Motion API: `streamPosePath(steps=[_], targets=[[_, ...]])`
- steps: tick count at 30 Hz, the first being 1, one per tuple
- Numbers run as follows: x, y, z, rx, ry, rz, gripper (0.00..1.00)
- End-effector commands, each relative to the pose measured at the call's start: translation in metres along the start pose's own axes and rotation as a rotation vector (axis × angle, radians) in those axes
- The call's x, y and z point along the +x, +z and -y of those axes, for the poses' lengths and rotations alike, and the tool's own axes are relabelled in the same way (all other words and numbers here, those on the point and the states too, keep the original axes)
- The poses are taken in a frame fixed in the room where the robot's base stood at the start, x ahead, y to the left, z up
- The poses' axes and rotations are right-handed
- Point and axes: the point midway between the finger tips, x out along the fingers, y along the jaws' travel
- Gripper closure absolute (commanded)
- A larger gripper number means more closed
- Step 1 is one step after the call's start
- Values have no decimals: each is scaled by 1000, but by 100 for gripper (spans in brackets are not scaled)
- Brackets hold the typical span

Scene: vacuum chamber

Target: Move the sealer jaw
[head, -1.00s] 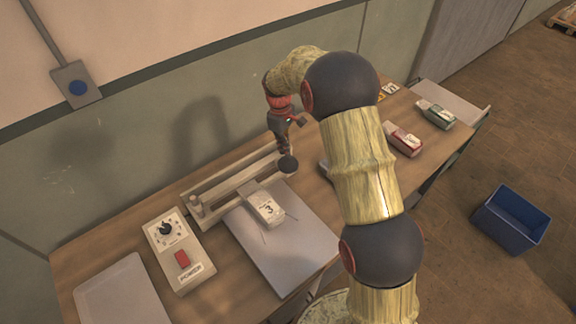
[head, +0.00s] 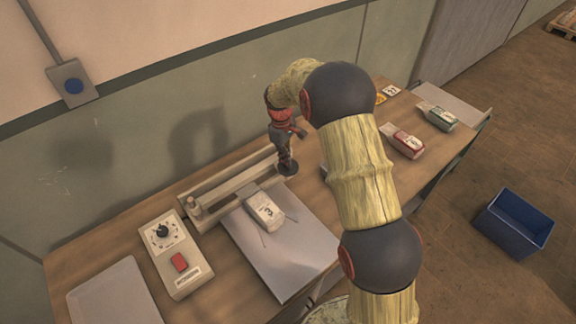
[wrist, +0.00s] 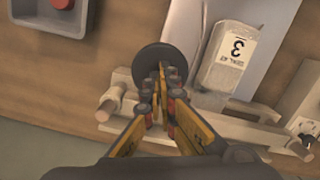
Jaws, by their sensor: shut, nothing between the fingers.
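The sealer (head: 215,198) is a long pale bar unit along the back of the bench. The sealer jaw (head: 240,175) is its long arm, with a round black knob (head: 288,169) at the right end. The knob shows as a black disc in the wrist view (wrist: 153,58). My gripper (head: 285,158) is over the knob, fingers pointing down and shut with nothing between them. In the wrist view the closed fingertips (wrist: 160,72) overlap the knob; I cannot tell whether they press on it. The jaw looks low, close to the base.
A white pouch labelled 3 (head: 264,211) lies on a grey plate (head: 285,255), its end at the sealer. A control box (head: 175,255) with dial and red button stands left. Red (head: 405,142) and green (head: 437,117) packs lie right. A blue bin (head: 514,222) stands on the floor.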

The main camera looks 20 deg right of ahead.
Motion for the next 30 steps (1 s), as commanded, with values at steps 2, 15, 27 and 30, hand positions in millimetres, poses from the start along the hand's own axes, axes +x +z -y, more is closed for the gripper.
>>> streamPosePath(steps=[2,15,27,30], targets=[[14,-1,0,0,-1,2,100],[47,-3,1,0,-4,4,100],[49,-6,3,-1,-8,10,100],[43,-18,3,-1,-6,7,100]])
